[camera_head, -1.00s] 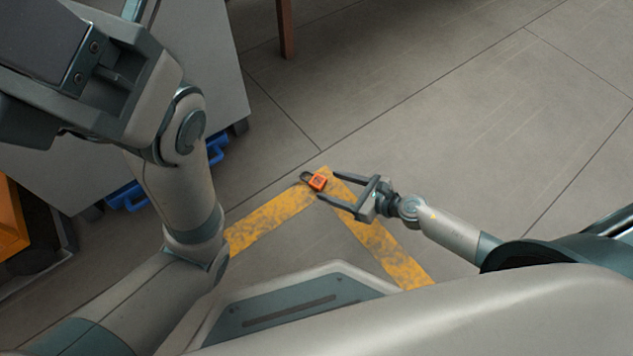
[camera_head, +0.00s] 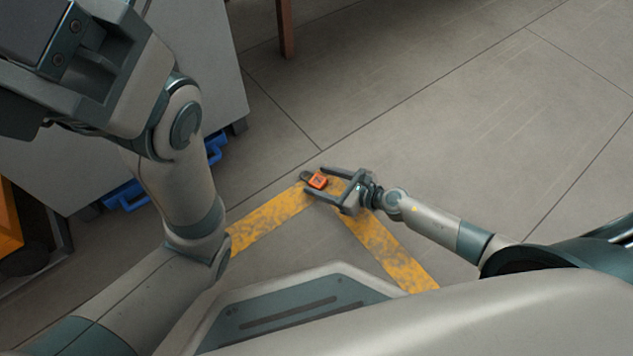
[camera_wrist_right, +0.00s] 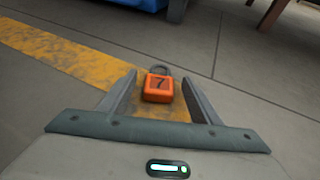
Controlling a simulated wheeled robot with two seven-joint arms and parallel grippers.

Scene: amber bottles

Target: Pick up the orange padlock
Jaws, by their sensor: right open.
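The orange padlock (camera_head: 317,180) lies on the floor at the corner of the yellow tape, its dark shackle pointing to the upper left. In the right wrist view the padlock (camera_wrist_right: 158,87) shows a dark "7" on its body, shackle pointing away. My right gripper (camera_head: 314,181) is open, with one finger on each side of the padlock. In the wrist view the right gripper's fingers (camera_wrist_right: 160,85) stand apart from the body, with a gap on both sides.
Yellow floor tape (camera_head: 272,218) runs in two strips from the corner. A grey cabinet (camera_head: 215,75) with a blue object (camera_head: 127,196) at its base stands left. A brown leg (camera_head: 286,30) stands at the top. The floor (camera_head: 460,120) to the right is clear.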

